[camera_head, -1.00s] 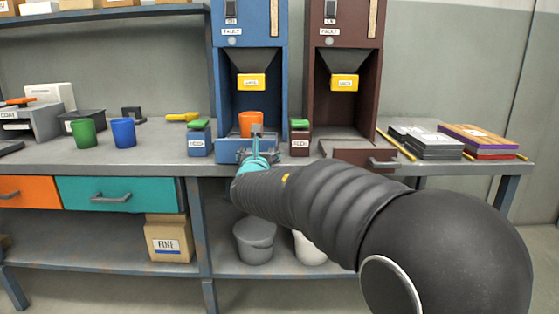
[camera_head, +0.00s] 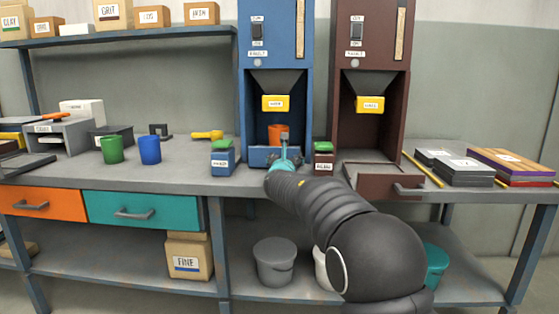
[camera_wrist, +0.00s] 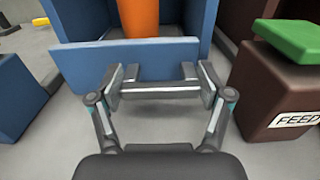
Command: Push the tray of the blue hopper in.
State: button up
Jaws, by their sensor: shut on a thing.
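The blue hopper (camera_head: 273,45) stands on the bench, with a yellow spout above its open bay. Its blue tray (camera_head: 259,156) sits low in the bay mouth, and in the wrist view its front panel (camera_wrist: 75,65) spans the mouth. An orange cup (camera_head: 275,131) stands behind that panel, inside the bay; it also shows in the wrist view (camera_wrist: 138,18). My gripper (camera_head: 285,153) is at the tray front. In the wrist view my gripper (camera_wrist: 160,87) is shut on the tray's grey bar handle (camera_wrist: 160,90). Whether the tray is fully home cannot be told.
A blue block with a green button (camera_head: 222,158) stands left of the bay. A dark red FEED block with a green button (camera_wrist: 285,85) stands close on the right. The brown hopper (camera_head: 370,30) and its pulled-out tray (camera_head: 375,184) are further right.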

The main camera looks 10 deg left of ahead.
jog(key=o, duration=1.6)
jog(key=shift+w, duration=0.1)
jog(key=shift+o, duration=0.2)
jog(key=s, duration=1.2)
jog(key=shift+d, duration=0.25)
